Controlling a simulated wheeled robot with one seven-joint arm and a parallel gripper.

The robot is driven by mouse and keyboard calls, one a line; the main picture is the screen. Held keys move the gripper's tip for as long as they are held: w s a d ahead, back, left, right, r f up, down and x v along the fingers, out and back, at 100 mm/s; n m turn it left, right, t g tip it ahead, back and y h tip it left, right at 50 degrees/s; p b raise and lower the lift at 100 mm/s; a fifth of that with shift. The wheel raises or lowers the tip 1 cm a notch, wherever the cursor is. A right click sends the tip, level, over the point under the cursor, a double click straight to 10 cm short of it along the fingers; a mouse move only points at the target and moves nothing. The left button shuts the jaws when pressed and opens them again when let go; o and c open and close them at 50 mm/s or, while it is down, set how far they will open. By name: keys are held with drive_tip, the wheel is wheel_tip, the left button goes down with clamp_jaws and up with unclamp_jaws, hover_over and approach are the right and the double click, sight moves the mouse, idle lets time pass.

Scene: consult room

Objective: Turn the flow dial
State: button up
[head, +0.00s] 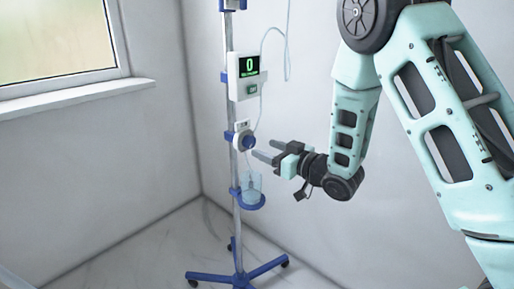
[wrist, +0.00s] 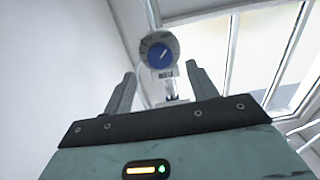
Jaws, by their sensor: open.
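The flow dial (head: 248,142) is a blue knob on a small white unit clamped to the pole in the head view. In the wrist view the blue dial (wrist: 160,55) faces me, with a white pointer line slanting to the upper right and a pale ring around it. My gripper (head: 265,150) is to the right of the dial in the head view, its fingers pointing at it. In the wrist view my gripper (wrist: 158,78) is open and empty, with the dial beyond and above the gap between the fingertips. The fingers appear apart from the dial.
A white display box (head: 246,76) showing a green 0 is on the pole (head: 230,45) above the dial. A clear cup (head: 250,188) sits in a blue holder below. Thin tubing hangs nearby. The blue wheeled base (head: 238,277) stands on the floor near the corner. A window (head: 55,45) is at left.

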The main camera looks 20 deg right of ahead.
sight(252, 143)
drive_tip(key=shift+x, duration=2.3)
drive_tip(key=c, duration=1)
